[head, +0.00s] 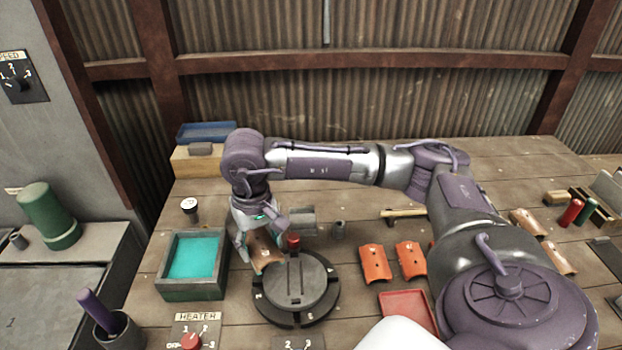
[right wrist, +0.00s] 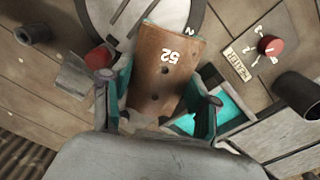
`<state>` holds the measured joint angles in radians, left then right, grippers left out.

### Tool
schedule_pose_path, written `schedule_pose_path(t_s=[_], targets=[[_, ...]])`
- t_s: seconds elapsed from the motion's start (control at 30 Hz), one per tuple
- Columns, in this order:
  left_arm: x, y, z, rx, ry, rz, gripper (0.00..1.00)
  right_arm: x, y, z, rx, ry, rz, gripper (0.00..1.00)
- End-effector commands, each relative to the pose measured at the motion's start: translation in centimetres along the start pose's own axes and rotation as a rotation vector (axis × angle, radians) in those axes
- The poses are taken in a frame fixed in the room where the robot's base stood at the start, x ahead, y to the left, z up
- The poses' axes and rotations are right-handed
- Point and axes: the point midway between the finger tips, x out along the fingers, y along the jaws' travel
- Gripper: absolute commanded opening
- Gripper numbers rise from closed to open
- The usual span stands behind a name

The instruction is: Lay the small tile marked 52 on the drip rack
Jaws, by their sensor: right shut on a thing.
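The tile marked 52 (right wrist: 166,62) is a brown curved tile with dark holes and a white number, in the right wrist view. My right gripper (right wrist: 160,100) is shut on it, with a teal finger pad at each side. In the head view the tile (head: 265,257) shows partly behind the right gripper (head: 262,240), between the teal tray and the round dark turntable. It overlaps the turntable's edge in the right wrist view; I cannot tell whether they touch. I cannot surely pick out the drip rack. My left gripper is not in view.
The teal-filled tray (head: 193,262) stands left of the tile, the turntable (head: 296,290) at its right. A red knob (head: 293,239) and a grey block (head: 303,220) are close by. A heater dial (head: 192,340) is in front.

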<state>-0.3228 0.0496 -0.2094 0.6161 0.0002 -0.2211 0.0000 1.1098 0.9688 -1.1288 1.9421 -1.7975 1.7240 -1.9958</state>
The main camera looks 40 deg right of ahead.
Motion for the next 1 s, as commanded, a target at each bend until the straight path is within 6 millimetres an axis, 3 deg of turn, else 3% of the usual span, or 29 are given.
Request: schedule_pose_path(t_s=[0.03,0.1,0.2,0.3,0.43,0.67,1.0], targets=[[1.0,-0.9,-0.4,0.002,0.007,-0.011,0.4,0.9,2.0,-2.3,0.073,0.0,0.003,0.22],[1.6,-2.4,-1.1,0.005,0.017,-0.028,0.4,1.3,4.6,-4.9,0.154,-0.001,0.003,0.22],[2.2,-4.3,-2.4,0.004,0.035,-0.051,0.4,1.8,8.2,-7.7,0.255,-0.002,0.0,0.22],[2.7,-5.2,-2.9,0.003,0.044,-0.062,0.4,2.1,11.5,-9.7,0.338,-0.002,-0.004,0.22],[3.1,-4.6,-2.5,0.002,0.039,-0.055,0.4,2.3,14.7,-11.2,0.414,-0.003,-0.011,0.22],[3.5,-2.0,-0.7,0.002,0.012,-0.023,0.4,2.6,16.6,-11.9,0.456,-0.004,-0.015,0.22],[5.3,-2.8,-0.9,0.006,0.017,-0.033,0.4,4.9,16.5,-11.8,0.455,-0.005,-0.014,0.22]])
